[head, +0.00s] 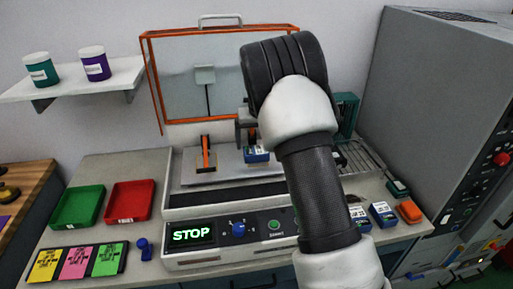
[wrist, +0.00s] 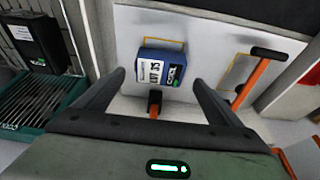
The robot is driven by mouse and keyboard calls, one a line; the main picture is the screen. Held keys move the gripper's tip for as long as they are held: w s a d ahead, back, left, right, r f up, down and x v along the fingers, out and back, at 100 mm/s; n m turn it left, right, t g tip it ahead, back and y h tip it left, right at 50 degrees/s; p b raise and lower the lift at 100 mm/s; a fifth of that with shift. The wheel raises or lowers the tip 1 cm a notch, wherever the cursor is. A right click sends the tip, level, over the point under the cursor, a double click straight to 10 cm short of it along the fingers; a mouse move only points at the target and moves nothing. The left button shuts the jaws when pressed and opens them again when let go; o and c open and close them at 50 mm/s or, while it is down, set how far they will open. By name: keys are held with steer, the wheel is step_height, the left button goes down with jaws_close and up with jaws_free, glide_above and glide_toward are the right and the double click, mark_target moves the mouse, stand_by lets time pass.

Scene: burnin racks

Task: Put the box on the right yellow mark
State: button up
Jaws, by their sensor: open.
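The blue box (head: 257,154) with a white label sits on the pale plate of the bench machine, at its right part in the head view. In the wrist view the box (wrist: 162,66) lies flat over a yellow outline, the right yellow mark (wrist: 180,44), whose edge shows along the box's upper side. The other yellow mark (wrist: 236,74) is bare beside an orange clamp (head: 205,152). My gripper (wrist: 157,78) is open, with its fingertips on either side of the box in the picture and no contact visible. My arm hides part of the plate in the head view.
A second orange clamp with a black tip (wrist: 154,102) stands close to the box. The raised clear lid (head: 190,85) is behind the plate. Red (head: 130,201) and green (head: 77,207) trays lie left. More blue boxes (head: 383,213) lie right. A grey cabinet (head: 430,110) bounds the right.

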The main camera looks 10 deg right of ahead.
steer(key=s+r+t+y, duration=0.1)
steer(key=s+r, duration=1.9)
steer(key=s+f+t+h, duration=0.1)
steer(key=s, duration=2)
steer(key=shift+s, duration=0.3)
steer(key=shift+f, duration=0.1)
